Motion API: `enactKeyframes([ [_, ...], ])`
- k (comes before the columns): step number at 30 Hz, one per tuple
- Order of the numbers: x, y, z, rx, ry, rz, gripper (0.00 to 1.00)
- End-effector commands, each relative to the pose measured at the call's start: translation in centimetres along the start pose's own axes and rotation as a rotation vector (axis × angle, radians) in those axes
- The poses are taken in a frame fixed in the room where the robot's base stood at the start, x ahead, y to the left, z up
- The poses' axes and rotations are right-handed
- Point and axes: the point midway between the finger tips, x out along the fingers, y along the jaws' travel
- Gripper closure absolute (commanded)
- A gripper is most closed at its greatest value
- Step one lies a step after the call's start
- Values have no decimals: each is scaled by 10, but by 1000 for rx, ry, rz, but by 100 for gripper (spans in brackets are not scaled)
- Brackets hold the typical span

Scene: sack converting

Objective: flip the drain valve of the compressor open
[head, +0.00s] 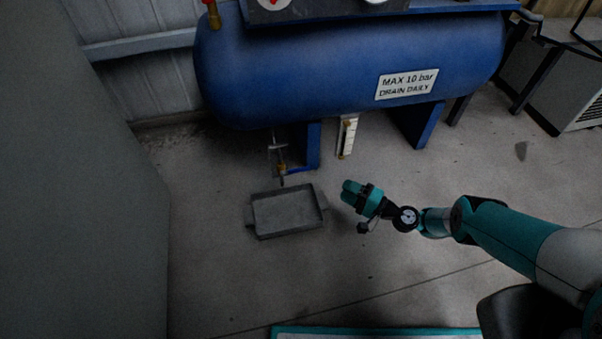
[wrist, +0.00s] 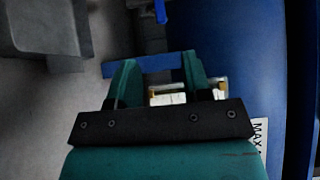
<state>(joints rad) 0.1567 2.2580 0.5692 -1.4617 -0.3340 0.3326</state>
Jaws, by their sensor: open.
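The compressor's blue tank (head: 300,75) spans the upper part of the head view; it also fills the right side of the wrist view (wrist: 240,60). The drain valve (head: 281,168), a small brass fitting on a thin pipe, hangs under the tank's left part, above a grey tray. Its lever position is too small to tell. My gripper (head: 348,190) is to the right of the valve and tray, apart from both. Its two green fingers (wrist: 160,72) stand open and hold nothing.
The grey tray (head: 262,232) lies on the floor below the valve; it also shows in the wrist view (wrist: 45,28). A blue foot (head: 313,145) stands just right of the valve. A white gauge (head: 348,136) hangs nearer my gripper. A grey cabinet (head: 85,200) bounds the left.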

Motion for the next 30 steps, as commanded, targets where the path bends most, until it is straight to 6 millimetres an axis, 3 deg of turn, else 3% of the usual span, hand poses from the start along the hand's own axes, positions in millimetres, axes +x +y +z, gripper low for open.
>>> enactKeyframes([
  [15,80,7,2,-3,-5,2,55],
  [30,104,8,0,-1,-3,2,55],
])
